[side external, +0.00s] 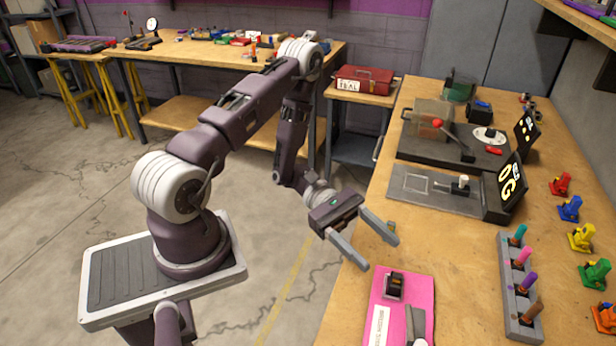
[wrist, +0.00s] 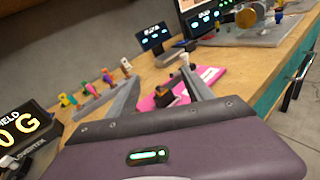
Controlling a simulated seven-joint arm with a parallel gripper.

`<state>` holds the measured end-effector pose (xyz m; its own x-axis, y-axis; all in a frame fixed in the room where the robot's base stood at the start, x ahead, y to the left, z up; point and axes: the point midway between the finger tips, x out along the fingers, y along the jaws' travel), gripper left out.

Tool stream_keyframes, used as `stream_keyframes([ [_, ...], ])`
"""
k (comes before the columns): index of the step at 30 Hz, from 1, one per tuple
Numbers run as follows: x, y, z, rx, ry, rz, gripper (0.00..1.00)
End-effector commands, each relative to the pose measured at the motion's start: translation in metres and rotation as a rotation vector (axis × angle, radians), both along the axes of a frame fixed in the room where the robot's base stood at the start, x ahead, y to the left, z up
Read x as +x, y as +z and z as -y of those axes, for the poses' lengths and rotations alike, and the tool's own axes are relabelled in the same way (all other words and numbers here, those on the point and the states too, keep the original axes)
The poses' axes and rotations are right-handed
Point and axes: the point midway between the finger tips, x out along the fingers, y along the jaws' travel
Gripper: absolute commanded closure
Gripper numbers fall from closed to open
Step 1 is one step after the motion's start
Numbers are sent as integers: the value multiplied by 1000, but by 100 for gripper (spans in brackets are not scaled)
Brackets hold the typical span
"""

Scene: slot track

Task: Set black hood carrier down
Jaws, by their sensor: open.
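A small black block-like piece (side external: 394,286), possibly the black hood carrier, sits on a pink board (side external: 412,290) near the bench's front edge. It also shows in the wrist view (wrist: 165,98), on the pink board beyond my fingers. My gripper (side external: 381,253) is open with its fingers spread wide. Nothing is between them. It hangs in the air just above and behind the pink board, apart from the black piece. In the wrist view my gripper (wrist: 160,76) frames the black piece between its fingers. I cannot tell for certain which piece is the carrier.
A grey slotted plate (side external: 425,190) with a black display (side external: 505,190) lies right of my gripper. Behind it is a dark base with a clear box (side external: 433,120) and a red-knobbed lever (side external: 453,138). A grey peg rack (side external: 520,300) and several coloured figures stand to the right.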

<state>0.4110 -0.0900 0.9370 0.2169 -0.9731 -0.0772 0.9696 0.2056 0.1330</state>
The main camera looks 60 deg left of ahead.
Motion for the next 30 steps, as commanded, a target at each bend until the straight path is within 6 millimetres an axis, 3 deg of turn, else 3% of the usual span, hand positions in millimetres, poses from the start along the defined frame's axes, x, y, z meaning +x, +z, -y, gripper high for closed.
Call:
stream_keyframes([
  [1, -3, 28, 7, 55, -103, 80, 40],
  [3, -18, 65, 19, 150, -277, 190, 40],
  [6, -50, 107, 30, 331, -521, 354, 40],
  [9, -87, 137, 31, 566, -743, 529, 40],
  [15, -138, 177, 0, 1143, -1017, 912, 40],
  [21, -152, 211, -34, 1596, -1016, 1199, 40],
  [24, -154, 220, -42, 1692, -994, 1257, 40],
  [30, -154, 222, -44, 1713, -989, 1268, 40],
])
